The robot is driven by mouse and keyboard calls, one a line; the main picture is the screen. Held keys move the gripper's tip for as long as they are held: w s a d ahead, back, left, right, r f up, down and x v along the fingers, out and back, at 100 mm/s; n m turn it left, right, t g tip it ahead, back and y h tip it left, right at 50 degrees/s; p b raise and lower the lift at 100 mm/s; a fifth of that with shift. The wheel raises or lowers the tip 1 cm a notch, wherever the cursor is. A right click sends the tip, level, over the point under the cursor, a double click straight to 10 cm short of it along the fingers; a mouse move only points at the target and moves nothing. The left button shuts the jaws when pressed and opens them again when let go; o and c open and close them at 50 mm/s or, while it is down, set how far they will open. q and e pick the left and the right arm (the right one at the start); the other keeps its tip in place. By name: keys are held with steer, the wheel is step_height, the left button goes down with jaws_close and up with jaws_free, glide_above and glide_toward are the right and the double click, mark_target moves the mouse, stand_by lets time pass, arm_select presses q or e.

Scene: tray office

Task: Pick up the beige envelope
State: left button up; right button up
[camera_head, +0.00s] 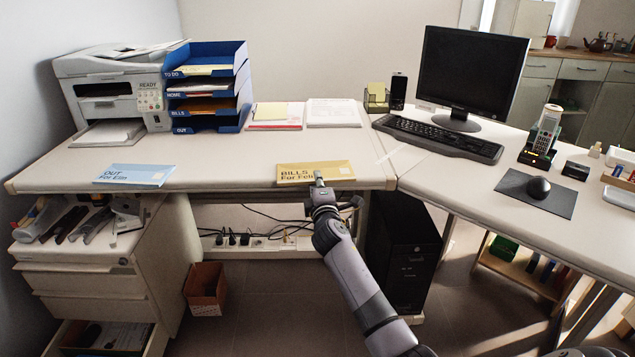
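The beige envelope (295,173), marked "BILLS" with a second line partly covered, lies flat at the front edge of the desk, left of the corner. My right gripper (320,183) reaches up from below at the desk's front edge. Its tip overlaps the right part of the envelope in the picture and hides a little of its writing. I cannot tell whether it touches the envelope or whether its fingers are open or shut. My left gripper is not in view.
A light blue envelope (135,174) marked "OUT" lies to the left on the desk. A blue letter tray stack (243,88) with labelled levels stands behind, beside a printer (118,85). Papers (333,112) lie at the back. A keyboard (438,137) and monitor (470,72) are at the right.

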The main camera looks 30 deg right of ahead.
jaws_close()
stand_by(0.8)
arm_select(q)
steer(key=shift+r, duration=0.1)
arm_select(e)
steer(key=shift+r, duration=0.1)
